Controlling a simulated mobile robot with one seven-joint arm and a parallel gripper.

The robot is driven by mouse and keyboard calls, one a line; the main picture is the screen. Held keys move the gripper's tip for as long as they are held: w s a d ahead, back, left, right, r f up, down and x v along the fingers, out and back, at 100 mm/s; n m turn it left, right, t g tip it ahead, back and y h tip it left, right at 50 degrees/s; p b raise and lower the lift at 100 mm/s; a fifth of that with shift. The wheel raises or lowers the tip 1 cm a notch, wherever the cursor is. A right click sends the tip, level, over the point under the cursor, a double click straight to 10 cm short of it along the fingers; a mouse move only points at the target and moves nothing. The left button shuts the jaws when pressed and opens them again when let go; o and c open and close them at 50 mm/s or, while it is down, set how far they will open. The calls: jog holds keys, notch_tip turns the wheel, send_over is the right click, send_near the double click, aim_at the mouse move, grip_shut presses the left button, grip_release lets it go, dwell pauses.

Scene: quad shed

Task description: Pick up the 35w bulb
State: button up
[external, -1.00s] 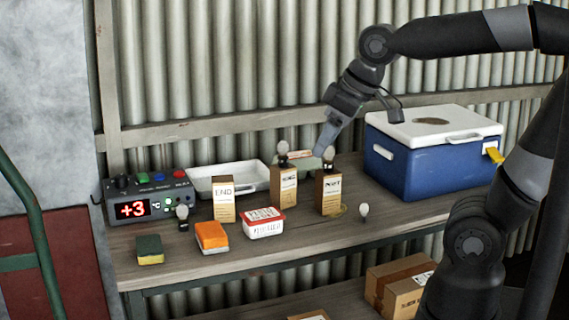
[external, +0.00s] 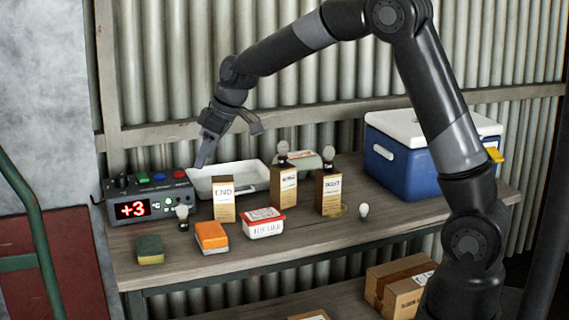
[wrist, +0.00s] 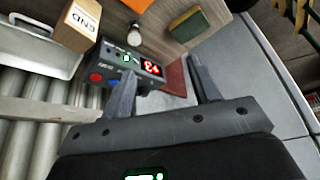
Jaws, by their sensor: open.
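Several bulbs stand on the bench, and I cannot read a 35w mark on any. One bulb (external: 182,211) stands on a dark base in front of the display box; it also shows in the wrist view (wrist: 134,34). A second bulb (external: 283,148) tops the middle carton and a third (external: 328,156) tops the right carton, both on dark bases. Another pale bulb (external: 364,210) stands on the bench at the right. My gripper (external: 203,158) is open and empty, above the display box and the white tray's left end. Its fingers (wrist: 162,88) show apart in the wrist view.
The display box (external: 150,200) reads +3. A blue cooler (external: 400,175) is at the right. The corrugated wall (external: 200,60) stands behind.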

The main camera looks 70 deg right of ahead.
send_over(184, 205)
jog(key=s, duration=0.3)
notch_tip(184, 205, down, 11)
jog(key=shift+n, duration=0.3)
jog(key=x, duration=0.5)
jog(key=shift+w+d, duration=0.1)
jog(key=shift+d, duration=0.3)
jog(key=shift+x, duration=3.15)
jog(key=shift+c, duration=0.5)
jog(key=c, duration=1)
